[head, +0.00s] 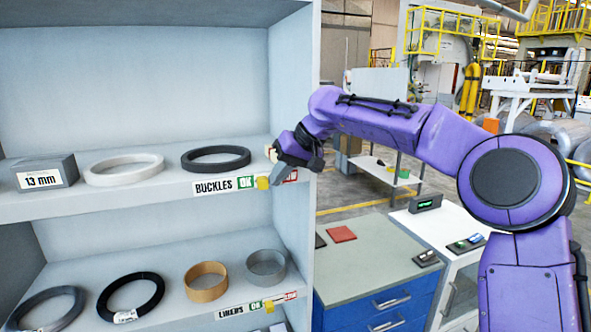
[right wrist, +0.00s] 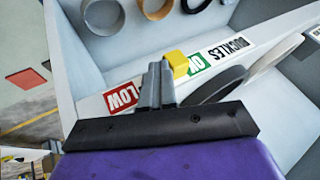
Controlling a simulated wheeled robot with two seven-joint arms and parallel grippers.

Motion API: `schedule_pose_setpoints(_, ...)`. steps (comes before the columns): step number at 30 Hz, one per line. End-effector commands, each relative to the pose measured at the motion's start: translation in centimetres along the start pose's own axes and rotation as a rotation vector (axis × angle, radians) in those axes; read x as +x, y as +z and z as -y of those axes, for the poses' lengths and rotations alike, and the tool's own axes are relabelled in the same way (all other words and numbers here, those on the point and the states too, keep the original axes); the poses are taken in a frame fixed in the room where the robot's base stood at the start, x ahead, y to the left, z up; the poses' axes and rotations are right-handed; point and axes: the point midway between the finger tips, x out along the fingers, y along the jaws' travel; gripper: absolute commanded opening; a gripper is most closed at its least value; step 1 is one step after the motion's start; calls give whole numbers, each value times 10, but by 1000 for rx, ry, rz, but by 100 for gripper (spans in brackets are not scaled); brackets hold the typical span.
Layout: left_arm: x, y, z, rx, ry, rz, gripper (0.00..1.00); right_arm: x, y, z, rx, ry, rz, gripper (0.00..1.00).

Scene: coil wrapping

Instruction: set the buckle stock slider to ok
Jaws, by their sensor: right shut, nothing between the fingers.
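The buckles label (head: 213,187) is on the front edge of the upper shelf, with a green OK field (head: 245,183) and a red LOW field (head: 291,175). The yellow slider (head: 263,183) sits just right of the OK field, between it and LOW. In the right wrist view the slider (right wrist: 178,63) overlaps the LOW-side edge of OK. My right gripper (right wrist: 160,72) is shut and empty, its fingertips right beside the slider on the LOW side, covering part of LOW. I cannot tell whether they touch. My left gripper is not in view.
The upper shelf holds a 13 mm box (head: 42,174), a white ring (head: 124,168) and a black ring (head: 216,158). The lower shelf holds several rings and a liners label (head: 231,311) with its own yellow slider (head: 269,306). A blue drawer cabinet (head: 375,307) stands to the right.

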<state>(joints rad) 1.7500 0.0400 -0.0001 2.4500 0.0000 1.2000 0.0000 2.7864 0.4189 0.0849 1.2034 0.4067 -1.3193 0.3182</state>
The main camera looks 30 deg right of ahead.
Motion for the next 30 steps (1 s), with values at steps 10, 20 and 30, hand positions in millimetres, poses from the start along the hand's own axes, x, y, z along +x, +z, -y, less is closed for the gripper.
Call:
schedule_pose_setpoints(10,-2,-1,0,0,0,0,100,0,0,2,-1,-6,3,0)
schedule_pose_setpoints(20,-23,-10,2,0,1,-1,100,-31,-5,-29,-13,-16,1,0)
schedule_pose_setpoints(30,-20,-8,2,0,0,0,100,-100,-6,-29,-12,-14,6,0)
